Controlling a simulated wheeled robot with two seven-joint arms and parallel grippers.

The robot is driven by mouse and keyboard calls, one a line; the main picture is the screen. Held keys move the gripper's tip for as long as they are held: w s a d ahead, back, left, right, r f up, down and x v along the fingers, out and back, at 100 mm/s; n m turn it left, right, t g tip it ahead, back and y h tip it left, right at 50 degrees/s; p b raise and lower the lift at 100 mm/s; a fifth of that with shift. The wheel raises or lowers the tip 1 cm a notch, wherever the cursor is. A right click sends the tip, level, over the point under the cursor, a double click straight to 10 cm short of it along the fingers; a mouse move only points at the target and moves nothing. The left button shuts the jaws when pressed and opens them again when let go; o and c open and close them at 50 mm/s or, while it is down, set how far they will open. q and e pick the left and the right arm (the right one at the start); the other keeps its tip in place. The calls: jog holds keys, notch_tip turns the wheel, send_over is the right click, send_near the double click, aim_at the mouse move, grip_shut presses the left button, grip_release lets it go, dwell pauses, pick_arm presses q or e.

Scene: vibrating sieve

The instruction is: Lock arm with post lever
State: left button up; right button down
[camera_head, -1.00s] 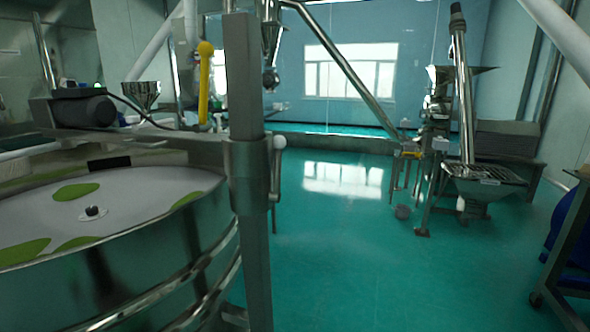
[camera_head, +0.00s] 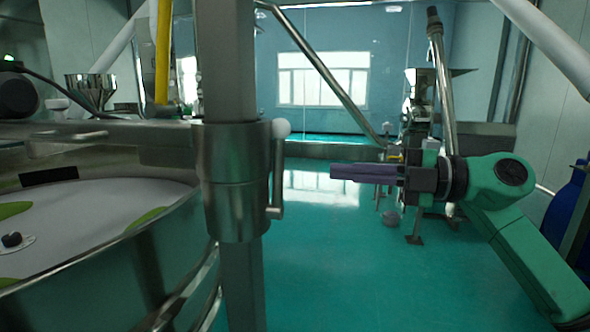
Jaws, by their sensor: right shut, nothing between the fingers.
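The square metal post (camera_head: 230,60) stands left of the middle, with a metal collar (camera_head: 232,185) around it. The post lever (camera_head: 276,180) is a thin upright handle on the collar's right side, with a pale round knob (camera_head: 281,128) at its top. The sieve's arm (camera_head: 120,142) runs left from the collar over the round sieve drum (camera_head: 130,265). My right gripper (camera_head: 334,171) comes in from the right, its purple fingers closed and pointing left toward the lever. It is empty and appears apart from the lever. My left gripper is out of view.
Green floor (camera_head: 330,270) is open right of the post. A metal screw conveyor (camera_head: 440,90) stands at the back right, partly behind my right arm. A blue drum (camera_head: 572,215) is at the right edge. A small funnel (camera_head: 92,88) stands at the back left.

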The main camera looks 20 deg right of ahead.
pick_arm(q)
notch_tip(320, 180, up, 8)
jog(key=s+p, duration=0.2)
jog(key=p, duration=0.5)
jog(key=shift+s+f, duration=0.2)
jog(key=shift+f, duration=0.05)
pick_arm(e)
jog(key=w+a, duration=0.6)
jog(key=w, duration=0.2)
jog(key=shift+w+a+f, duration=0.25)
jog(key=shift+w, duration=0.05)
pick_arm(q)
jog(key=shift+p, duration=0.3)
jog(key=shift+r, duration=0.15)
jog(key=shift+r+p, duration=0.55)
jog(key=shift+p, duration=0.1)
pick_arm(e)
jog(key=shift+w+d+r+m, duration=0.1)
jog(key=shift+w+d+m, duration=0.1)
jog(key=shift+w+m, duration=0.1)
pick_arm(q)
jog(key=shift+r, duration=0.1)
